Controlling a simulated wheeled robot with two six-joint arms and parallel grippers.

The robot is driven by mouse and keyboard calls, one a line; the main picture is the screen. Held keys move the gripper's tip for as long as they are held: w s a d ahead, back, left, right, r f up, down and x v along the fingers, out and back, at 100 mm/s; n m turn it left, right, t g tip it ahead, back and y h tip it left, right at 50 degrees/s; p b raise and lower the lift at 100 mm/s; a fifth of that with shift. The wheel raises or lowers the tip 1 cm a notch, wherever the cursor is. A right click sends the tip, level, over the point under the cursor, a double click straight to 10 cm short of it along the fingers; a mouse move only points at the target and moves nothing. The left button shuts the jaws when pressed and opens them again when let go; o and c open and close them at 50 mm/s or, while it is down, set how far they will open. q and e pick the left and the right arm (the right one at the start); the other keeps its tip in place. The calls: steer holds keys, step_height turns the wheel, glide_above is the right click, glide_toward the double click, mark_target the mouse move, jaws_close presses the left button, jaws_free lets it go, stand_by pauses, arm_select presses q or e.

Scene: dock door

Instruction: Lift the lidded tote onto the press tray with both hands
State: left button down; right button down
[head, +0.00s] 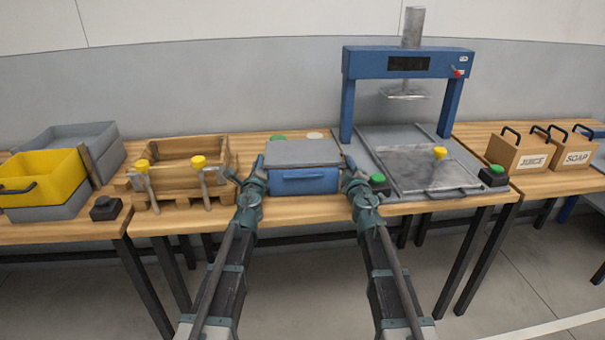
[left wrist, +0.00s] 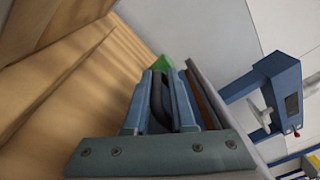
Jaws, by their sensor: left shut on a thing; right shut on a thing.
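The lidded tote (head: 303,182) is blue with a flat grey lid (head: 303,153) and stands at the front of the middle table. My left gripper (head: 258,170) is shut on its left side, and my right gripper (head: 347,172) is shut on its right side. In the left wrist view, my left gripper's fingers (left wrist: 160,105) close around a dark handle. I cannot tell whether the tote touches the table. The press tray (head: 425,168) is a grey metal plate under the blue press (head: 408,64), right of the tote.
Green buttons (head: 378,179) (head: 493,171) flank the tray. Further left are a yellow bin (head: 40,175) and a grey bin (head: 85,140). JUICE (head: 533,163) and SOAP (head: 577,158) boxes stand far right.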

arm_select(q)
steer(key=shift+s+a, duration=0.1)
steer(key=shift+s, duration=0.05)
arm_select(e)
steer(key=shift+d, duration=0.25)
